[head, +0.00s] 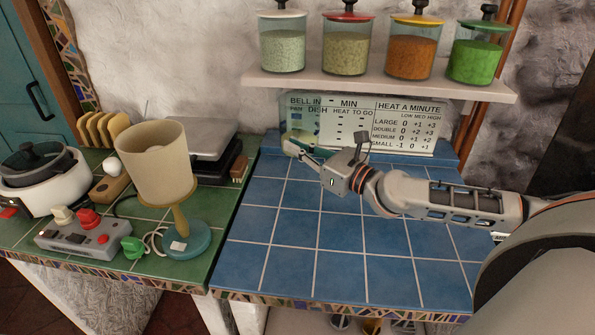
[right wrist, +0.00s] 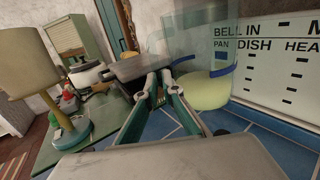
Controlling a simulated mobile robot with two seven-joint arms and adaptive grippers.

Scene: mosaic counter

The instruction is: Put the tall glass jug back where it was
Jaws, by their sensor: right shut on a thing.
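The tall glass jug is clear and hard to make out. In the right wrist view its glass wall (right wrist: 198,40) rises just beyond my fingers, with pale yellow-green at the bottom and blue bits at the side. In the head view the jug (head: 299,114) is a faint shape at the back left of the blue tiles, in front of the lettered board. My right gripper (head: 295,147) reaches in from the right, low beside it, and is shut on it; the exact contact is hard to see. The fingers also show in the right wrist view (right wrist: 158,82). My left gripper is not in view.
The lettered board (head: 407,124) stands behind the tiles, under a shelf (head: 390,88) of several lidded jars. A lamp (head: 160,165), switch box (head: 85,233), white cooker (head: 55,192) and grey-topped appliance (head: 198,139) crowd the green tiles. The front blue tiles (head: 330,245) are clear.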

